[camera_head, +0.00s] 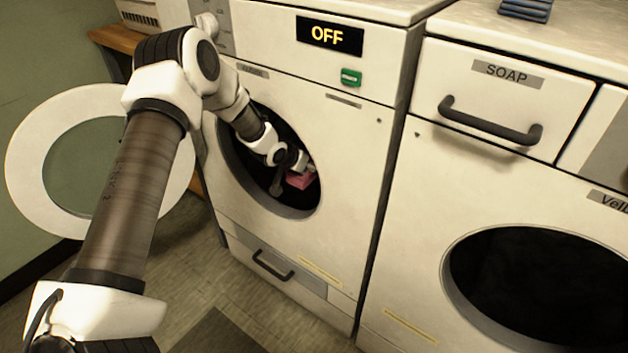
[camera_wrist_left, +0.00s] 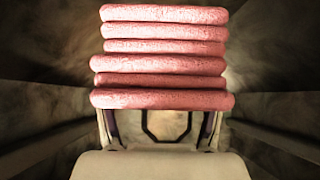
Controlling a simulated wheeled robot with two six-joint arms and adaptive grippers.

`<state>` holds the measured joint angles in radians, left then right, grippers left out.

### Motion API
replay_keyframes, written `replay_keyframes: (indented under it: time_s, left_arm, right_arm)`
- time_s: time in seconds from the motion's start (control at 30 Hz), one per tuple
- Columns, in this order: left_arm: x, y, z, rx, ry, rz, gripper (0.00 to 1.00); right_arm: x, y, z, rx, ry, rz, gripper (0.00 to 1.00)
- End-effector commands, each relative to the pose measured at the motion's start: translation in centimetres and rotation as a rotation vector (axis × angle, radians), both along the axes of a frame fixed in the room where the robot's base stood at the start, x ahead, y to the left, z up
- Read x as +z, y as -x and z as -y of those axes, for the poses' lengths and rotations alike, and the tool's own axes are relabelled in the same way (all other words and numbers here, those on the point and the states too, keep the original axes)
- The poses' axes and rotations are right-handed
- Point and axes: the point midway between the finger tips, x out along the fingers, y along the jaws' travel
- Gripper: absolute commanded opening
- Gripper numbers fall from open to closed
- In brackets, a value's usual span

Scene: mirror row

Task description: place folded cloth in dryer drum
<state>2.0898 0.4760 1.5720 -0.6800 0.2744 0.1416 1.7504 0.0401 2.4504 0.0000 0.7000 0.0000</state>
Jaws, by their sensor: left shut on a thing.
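The folded cloth (camera_wrist_left: 165,62) is a pink stack of several layers. It fills the upper middle of the left wrist view, and a small pink part of it (camera_head: 301,180) shows in the head view inside the drum opening. My left gripper (camera_wrist_left: 162,125) is shut on the cloth and holds it inside the dryer drum (camera_head: 262,188). The fingertips are hidden behind the cloth. In the wrist view, drum walls (camera_wrist_left: 275,90) surround the cloth; whether it touches the drum floor cannot be told. My right gripper is not in view.
The dryer's round door (camera_head: 25,150) stands open at the left, behind my left arm. The dryer display (camera_head: 330,35) reads OFF, with a green button (camera_head: 351,77) below it. A second machine (camera_head: 425,190) with a SOAP drawer (camera_head: 500,75) stands close on the right.

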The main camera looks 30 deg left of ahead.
Motion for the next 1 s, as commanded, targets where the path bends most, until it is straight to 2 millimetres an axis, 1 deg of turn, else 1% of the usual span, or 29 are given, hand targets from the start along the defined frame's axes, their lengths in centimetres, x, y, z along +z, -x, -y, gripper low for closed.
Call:
replay_keyframes:
  time_s: [0.03, 0.07, 0.23, 0.4, 0.63, 0.77, 0.8, 0.83, 0.87, 1.0]
  left_arm:
    - [-1.8, 0.1, 0.0, -0.001, -0.001, -0.005, 0.32]
    - [-2.5, 0.1, 0.0, -0.001, -0.001, -0.004, 0.32]
    - [-4.7, 0.0, 0.0, -0.001, -0.001, -0.002, 0.32]
    - [-7.6, 0.0, 0.0, -0.001, -0.002, -0.002, 0.32]
    - [-7.6, 0.0, 0.0, -0.001, -0.001, 0.0, 0.32]
    - [-8.0, 0.0, 0.0, -0.001, -0.001, -0.001, 0.32]
    - [-7.9, 0.0, 0.0, 0.0, 0.0, -0.001, 0.79]
    - [-7.9, 0.0, 0.0, 0.0, 0.0, -0.001, 0.89]
    - [-7.9, 0.0, 0.0, 0.0, 0.0, -0.001, 0.93]
    - [-7.9, 0.0, 0.0, 0.0, 0.0, -0.001, 0.93]
  right_arm:
    - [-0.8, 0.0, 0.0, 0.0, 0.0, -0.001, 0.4]
    - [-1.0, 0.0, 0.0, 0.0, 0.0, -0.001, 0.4]
    - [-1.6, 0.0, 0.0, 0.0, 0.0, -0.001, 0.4]
    - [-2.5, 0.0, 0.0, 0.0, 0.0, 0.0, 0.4]
    - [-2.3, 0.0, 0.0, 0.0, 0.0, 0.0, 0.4]
    - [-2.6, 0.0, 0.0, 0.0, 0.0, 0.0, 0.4]
    - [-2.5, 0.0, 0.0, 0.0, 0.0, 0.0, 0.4]
    - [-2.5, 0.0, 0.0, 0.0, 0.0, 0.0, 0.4]
    - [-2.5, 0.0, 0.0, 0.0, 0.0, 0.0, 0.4]
    - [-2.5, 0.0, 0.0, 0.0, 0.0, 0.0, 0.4]
